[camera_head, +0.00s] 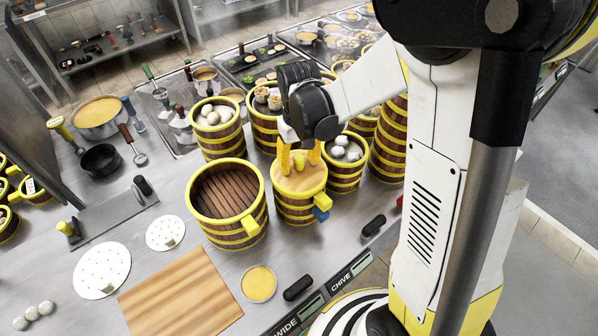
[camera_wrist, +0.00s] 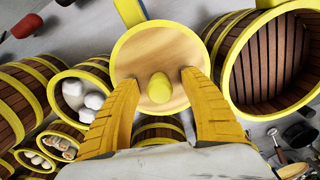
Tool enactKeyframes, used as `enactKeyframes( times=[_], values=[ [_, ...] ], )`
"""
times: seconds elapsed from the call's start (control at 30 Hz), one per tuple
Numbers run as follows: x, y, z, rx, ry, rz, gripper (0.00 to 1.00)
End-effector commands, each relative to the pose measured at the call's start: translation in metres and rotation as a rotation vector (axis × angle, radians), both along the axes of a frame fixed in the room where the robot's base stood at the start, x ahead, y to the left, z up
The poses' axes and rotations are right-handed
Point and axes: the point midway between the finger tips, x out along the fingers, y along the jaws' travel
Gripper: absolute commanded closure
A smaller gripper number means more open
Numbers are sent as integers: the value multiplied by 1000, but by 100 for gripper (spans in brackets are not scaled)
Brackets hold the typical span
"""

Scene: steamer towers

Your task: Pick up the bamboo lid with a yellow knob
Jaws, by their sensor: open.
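The bamboo lid (camera_head: 290,184) is pale wood with a yellow rim and sits on top of a small steamer with yellow bands (camera_head: 297,211). Its yellow knob (camera_wrist: 160,88) stands near the lid's middle. My gripper (camera_head: 299,160) is open above the lid and points down at it. In the wrist view my gripper (camera_wrist: 159,80) has one yellow finger on each side of the knob, with gaps between. Whether the fingertips touch the lid cannot be told. The inside of the steamer is hidden by the lid.
A wide, empty open steamer (camera_head: 226,232) stands close left of the lidded one. A steamer with white buns (camera_head: 343,183) stands close right, and another (camera_head: 221,143) behind. A wooden board (camera_head: 180,297) and a small yellow-topped dish (camera_head: 259,284) lie in front.

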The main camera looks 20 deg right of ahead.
Motion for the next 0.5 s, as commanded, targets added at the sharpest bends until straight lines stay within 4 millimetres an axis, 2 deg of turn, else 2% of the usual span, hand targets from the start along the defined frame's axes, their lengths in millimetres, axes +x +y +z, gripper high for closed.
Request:
enactKeyframes(
  times=[0.07, 0.1, 0.27, 0.5],
  values=[
    [0, 0, 1, 0, 0, 0, 48],
    [0, 0, 1, 0, 0, 0, 52],
    [0, 0, 1, 0, 0, 0, 100],
    [0, 0, 1, 0, 0, 0, 100]
  ],
)
